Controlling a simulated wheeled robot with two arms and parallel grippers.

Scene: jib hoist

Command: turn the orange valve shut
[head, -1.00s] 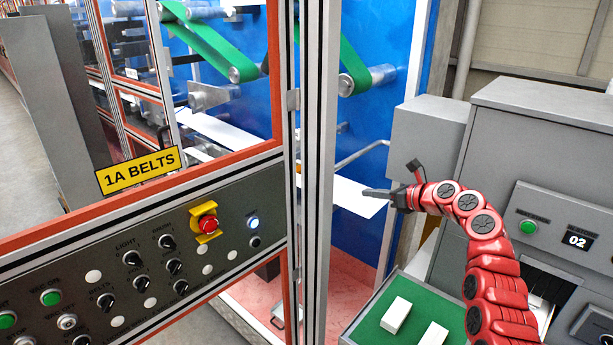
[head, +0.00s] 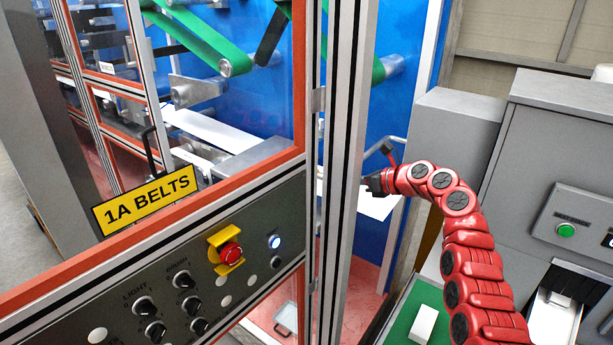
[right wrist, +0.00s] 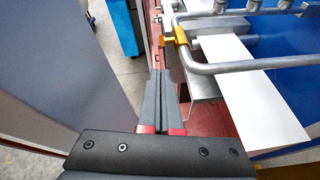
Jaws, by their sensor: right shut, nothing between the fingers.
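A small orange-yellow piece, which looks like the valve's handle (right wrist: 179,34), sits on a grey bent pipe in the right wrist view. I cannot make out the valve in the head view. My right gripper (right wrist: 163,72) is shut and empty, its fingertips a little below and left of the orange piece in the picture, apart from it. In the head view my right gripper (head: 368,184) is beside the silver door post, its fingers hardly visible. My left gripper is not in view.
A silver post (head: 340,170) and a control panel (head: 190,270) with a red stop button (head: 230,254) stand left of my right arm. A white sheet (right wrist: 250,85) runs under the pipe (right wrist: 225,67). Grey cabinets (head: 455,140) stand at the right.

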